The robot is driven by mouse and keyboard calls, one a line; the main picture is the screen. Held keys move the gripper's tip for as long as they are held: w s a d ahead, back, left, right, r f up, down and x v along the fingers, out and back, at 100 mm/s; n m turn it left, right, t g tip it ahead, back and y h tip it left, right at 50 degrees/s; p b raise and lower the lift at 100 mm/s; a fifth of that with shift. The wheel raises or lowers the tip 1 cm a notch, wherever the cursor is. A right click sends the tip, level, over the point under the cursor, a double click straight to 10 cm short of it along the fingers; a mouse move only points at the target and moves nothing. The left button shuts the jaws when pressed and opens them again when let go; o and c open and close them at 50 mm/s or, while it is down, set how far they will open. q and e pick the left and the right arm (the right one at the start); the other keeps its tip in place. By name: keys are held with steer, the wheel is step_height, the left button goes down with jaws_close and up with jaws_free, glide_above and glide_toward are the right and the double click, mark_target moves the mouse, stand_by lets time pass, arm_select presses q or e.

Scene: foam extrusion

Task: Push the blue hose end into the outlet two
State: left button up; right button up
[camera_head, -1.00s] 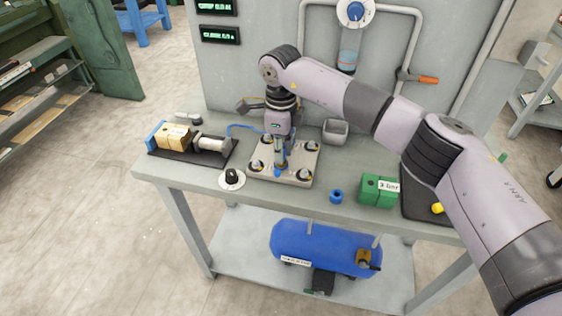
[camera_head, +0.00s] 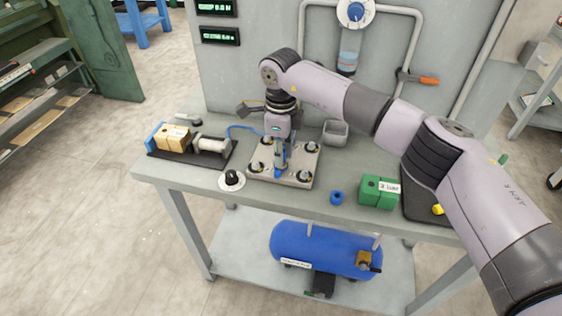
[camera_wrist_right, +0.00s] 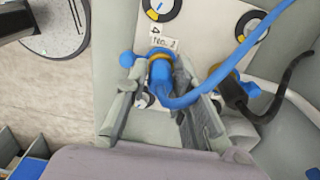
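The pale plate (camera_head: 290,178) with several dark round outlet fittings lies on the bench. My right gripper (camera_head: 279,168) points down over its middle. In the right wrist view the blue hose end (camera_wrist_right: 160,85) sits between the fingers (camera_wrist_right: 160,75), at a gold collar beside a small label that seems to read 2. How deep it sits is unclear. The hose (camera_wrist_right: 215,82) bends away to the upper right. The fingertips are close to the hose end, but whether they grip it is unclear. My left gripper is out of view.
A black base with a tan block (camera_head: 173,139) stands left of the plate, with a dial (camera_head: 232,180) in front. A grey bin (camera_head: 336,132) is behind right. A blue tank (camera_head: 320,250) is below.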

steer(key=o, duration=0.4)
steer(key=shift+r, duration=0.1)
step_height(320, 180, up, 12)
steer(key=shift+f, duration=0.1)
stand_by(0.4)
